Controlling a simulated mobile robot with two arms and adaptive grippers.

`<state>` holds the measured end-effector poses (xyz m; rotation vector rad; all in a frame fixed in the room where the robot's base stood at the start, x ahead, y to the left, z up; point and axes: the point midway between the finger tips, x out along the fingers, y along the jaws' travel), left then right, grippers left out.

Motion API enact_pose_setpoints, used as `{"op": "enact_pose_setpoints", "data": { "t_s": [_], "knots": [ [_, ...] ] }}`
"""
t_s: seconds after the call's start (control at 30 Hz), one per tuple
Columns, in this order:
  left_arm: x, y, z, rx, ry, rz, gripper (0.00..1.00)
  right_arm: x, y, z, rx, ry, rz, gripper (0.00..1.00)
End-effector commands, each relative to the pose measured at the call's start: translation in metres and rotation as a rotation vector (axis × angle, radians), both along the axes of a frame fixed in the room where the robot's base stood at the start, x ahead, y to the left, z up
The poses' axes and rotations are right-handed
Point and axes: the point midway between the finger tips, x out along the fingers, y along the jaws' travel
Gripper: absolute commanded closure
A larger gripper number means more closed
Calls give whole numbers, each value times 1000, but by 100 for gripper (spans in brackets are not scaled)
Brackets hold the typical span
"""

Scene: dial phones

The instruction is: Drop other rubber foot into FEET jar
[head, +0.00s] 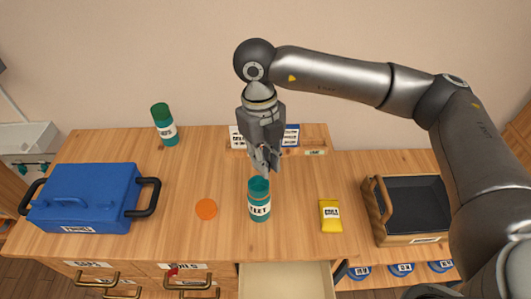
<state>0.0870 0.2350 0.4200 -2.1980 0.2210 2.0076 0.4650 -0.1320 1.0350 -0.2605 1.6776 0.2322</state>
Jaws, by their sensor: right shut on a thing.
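The FEET jar (260,211) stands upright near the middle of the wooden worktop. It is teal with a white label, and no lid shows on its top. My right gripper (267,170) points down just above the jar's mouth. Its fingers are shut on the rubber foot, which is too small and too covered by the fingers to make out clearly. The inside of the jar cannot be seen well. My left gripper is not in view.
An orange disc (206,209) lies left of the jar, and a yellow packet (330,215) lies right. A blue case (84,195) stands at left, a green-capped jar (163,126) behind it. A dark-lined basket (411,206) stands right. A drawer (286,280) is open in front.

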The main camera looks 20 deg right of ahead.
Motion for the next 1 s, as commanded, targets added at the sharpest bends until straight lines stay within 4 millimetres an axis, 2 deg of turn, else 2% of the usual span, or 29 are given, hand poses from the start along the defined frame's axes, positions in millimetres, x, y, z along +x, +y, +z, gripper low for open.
{"op": "enact_pose_setpoints", "data": {
  "t_s": [0.07,0.3,0.33,0.53,0.87,1.0],
  "knots": [
    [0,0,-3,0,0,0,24,0,0,-5,-1,0,0,93],
    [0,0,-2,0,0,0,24,0,0,-6,-1,0,-1,93],
    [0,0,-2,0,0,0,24,0,0,-6,-1,0,-1,83],
    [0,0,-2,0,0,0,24,0,0,-6,0,0,-1,59],
    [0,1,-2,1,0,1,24,1,0,-3,0,-1,-1,59],
    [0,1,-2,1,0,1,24,3,1,13,1,-3,-1,59]
  ]
}}
